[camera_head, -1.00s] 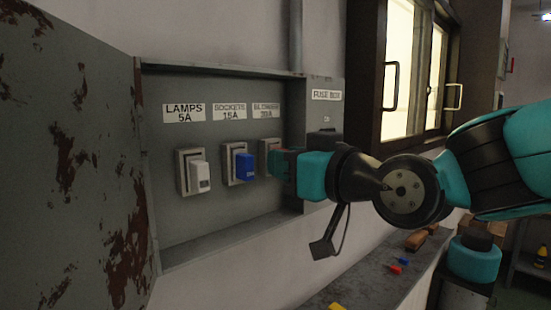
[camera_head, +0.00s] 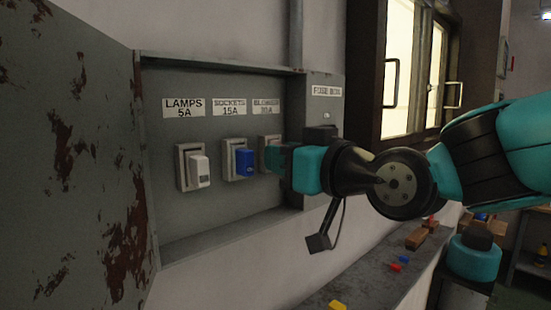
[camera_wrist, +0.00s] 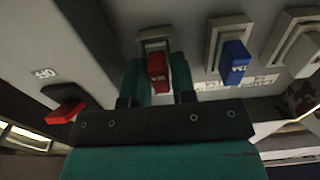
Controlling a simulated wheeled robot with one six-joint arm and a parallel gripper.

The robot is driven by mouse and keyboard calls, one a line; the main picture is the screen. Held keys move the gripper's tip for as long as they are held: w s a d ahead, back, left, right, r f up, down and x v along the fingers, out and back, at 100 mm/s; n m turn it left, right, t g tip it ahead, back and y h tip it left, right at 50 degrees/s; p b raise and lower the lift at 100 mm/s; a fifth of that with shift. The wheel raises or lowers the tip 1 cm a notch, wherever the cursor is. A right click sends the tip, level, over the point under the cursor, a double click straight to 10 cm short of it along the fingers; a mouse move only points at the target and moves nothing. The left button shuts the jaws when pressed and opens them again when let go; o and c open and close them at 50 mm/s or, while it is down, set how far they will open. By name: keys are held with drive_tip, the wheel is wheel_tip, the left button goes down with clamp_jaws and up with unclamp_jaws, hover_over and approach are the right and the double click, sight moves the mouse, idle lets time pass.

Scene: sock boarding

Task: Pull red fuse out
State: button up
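The red fuse (camera_wrist: 157,72) sits in its holder (camera_wrist: 155,38) on the panel in the wrist view. My gripper (camera_wrist: 157,80) has one teal finger on each side of it, with the fuse between them. The fingers look open, and I see no clear contact with the fuse. In the head view my gripper (camera_head: 275,158) covers the red fuse and part of the right-hand holder (camera_head: 265,146), under the label for the 20A or similar rating, which is blurred.
A blue fuse (camera_head: 244,162) and a white fuse (camera_head: 199,171) sit in holders to the left. A red switch handle (camera_wrist: 65,113) marked OFF is beside my gripper. The rusty box door (camera_head: 75,170) stands open at left. A ledge (camera_head: 370,285) below holds small coloured items.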

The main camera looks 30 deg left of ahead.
drive_tip(key=shift+c, duration=0.4)
clamp_jaws()
drive_tip(key=shift+d, duration=0.1)
drive_tip(key=shift+b+v, duration=1.7)
drive_tip(key=shift+v, duration=0.45)
